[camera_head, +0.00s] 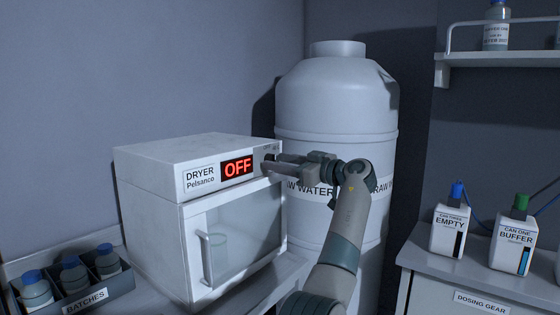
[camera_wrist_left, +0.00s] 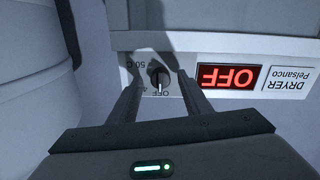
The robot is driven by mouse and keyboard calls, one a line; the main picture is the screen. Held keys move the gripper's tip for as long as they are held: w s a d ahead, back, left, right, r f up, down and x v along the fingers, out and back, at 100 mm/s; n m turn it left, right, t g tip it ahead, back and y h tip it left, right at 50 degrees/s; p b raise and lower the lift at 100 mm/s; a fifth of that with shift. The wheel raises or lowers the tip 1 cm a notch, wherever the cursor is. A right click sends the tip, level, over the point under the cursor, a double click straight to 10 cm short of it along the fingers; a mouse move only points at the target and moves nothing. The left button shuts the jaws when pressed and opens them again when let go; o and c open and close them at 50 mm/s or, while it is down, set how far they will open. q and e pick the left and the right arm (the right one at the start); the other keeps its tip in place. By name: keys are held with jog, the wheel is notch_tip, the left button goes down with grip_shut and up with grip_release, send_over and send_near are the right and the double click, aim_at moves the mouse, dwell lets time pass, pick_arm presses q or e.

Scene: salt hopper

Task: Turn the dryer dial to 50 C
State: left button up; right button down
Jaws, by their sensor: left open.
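The white dryer (camera_head: 160,165) stands on the counter, and its red display (camera_head: 237,167) reads OFF. My left gripper (camera_head: 268,163) is at the right end of the dryer's front panel, and in the head view it hides the dial. In the left wrist view, which is upside down, the small black dial (camera_wrist_left: 158,74) has its white pointer towards the OFF mark. A 50 C mark shows above and left of it there. The open fingers of my left gripper (camera_wrist_left: 158,80) stand on either side of the dial, with gaps visible. My right gripper is not in view.
A large white raw water tank (camera_head: 335,100) stands right behind my left arm. The dryer door has a handle (camera_head: 206,260). A batches rack (camera_head: 95,295) with bottles is at the left. Two cans (camera_head: 450,235) stand on the dosing gear cabinet at the right.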

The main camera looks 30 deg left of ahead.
pick_arm(q)
jog(key=shift+a, duration=0.15)
jog(key=c, duration=1)
jog(key=shift+c, duration=0.2)
